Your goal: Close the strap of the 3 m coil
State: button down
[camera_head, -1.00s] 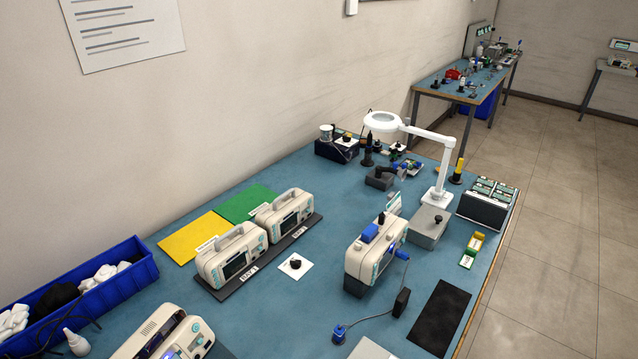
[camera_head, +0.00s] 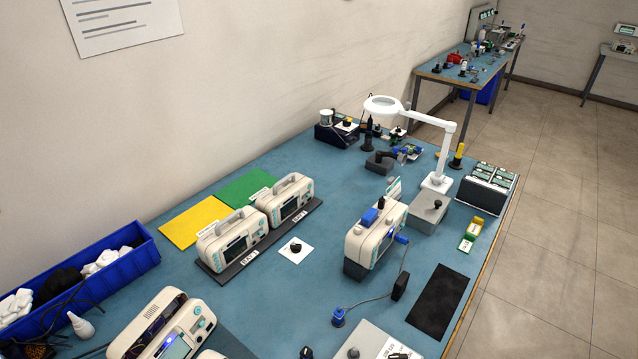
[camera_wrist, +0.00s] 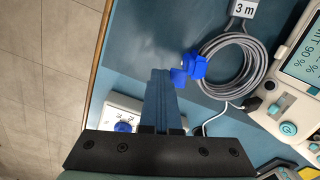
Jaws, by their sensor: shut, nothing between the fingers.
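The grey cable coil (camera_wrist: 263,72) lies on the blue bench top in the wrist view, with a white "3 m" tag (camera_wrist: 243,8) at its upper end. Its blue strap (camera_wrist: 195,67) sits at the left side of the coil, with a blue piece sticking out toward my fingers; I cannot tell whether it is fastened. My gripper (camera_wrist: 160,73) is shut and empty, its fingertips just left of the strap. Whether they touch it is unclear. Neither the coil nor my gripper shows in the head view.
A cream device with a screen (camera_wrist: 298,85) stands right of the coil. A white item with a blue knob (camera_wrist: 123,127) lies left of my fingers. The bench edge (camera_wrist: 97,65) is at left. The head view shows monitors (camera_head: 232,246), a blue bin (camera_head: 125,270) and a magnifier lamp (camera_head: 437,181).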

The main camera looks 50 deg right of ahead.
jog(key=shift+w+a+r, duration=0.15)
jog(key=shift+w+a, duration=0.05)
jog(key=shift+w, duration=0.3)
jog(key=shift+w+a+r+p, duration=0.15)
jog(key=shift+w+r+p, duration=0.15)
jog(key=shift+p, duration=0.1)
jog(key=shift+f, duration=0.1)
jog(key=shift+w, duration=0.1)
jog(key=shift+w+a, duration=0.25)
jog(key=shift+w, duration=0.25)
